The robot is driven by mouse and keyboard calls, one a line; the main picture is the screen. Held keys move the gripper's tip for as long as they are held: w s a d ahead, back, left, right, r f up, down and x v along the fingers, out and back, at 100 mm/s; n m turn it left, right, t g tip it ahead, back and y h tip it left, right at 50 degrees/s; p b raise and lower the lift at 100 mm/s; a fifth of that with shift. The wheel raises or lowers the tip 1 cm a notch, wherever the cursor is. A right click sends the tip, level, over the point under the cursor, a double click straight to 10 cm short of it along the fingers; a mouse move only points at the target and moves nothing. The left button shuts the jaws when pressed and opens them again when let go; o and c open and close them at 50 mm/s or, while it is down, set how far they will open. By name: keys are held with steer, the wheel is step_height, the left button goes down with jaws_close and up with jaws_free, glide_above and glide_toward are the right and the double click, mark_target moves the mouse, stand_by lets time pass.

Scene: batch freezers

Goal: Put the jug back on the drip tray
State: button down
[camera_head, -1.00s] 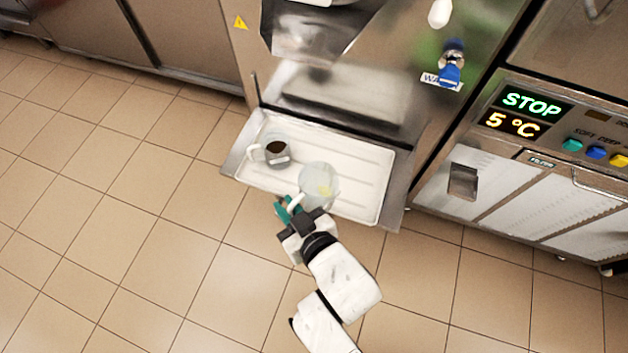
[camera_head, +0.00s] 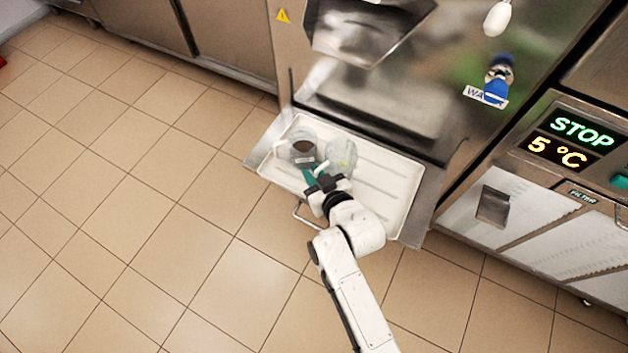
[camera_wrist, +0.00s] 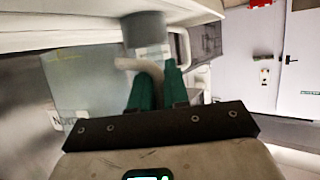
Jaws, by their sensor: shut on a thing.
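The jug (camera_head: 342,155) is clear with a pale handle. In the head view it is over the middle-left of the white drip tray (camera_head: 385,195); I cannot tell whether its base touches the tray. My gripper (camera_head: 309,174) is at the jug's near left side. In the wrist view its green fingers (camera_wrist: 158,88) are shut on the pale handle (camera_wrist: 140,65), with the clear jug body (camera_wrist: 85,80) to the left. A grey cup (camera_head: 303,152) with a white handle stands on the tray just left of the jug. It also shows in the wrist view (camera_wrist: 147,30).
The steel machine front (camera_head: 380,90) rises behind the tray, with a blue tap (camera_head: 497,90) at the right. A cabinet with a STOP display (camera_head: 582,128) stands at right. The right part of the tray is bare. Tiled floor (camera_head: 130,220) lies open at left.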

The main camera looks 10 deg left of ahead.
steer(key=shift+w+f, duration=0.3)
steer(key=shift+f, duration=0.05)
steer(key=shift+f+b, duration=0.45)
steer(key=shift+f, duration=1.1)
steer(key=shift+f, duration=0.2)
steer(key=c, duration=1.1)
jaws_free()
steer(key=shift+r, duration=0.15)
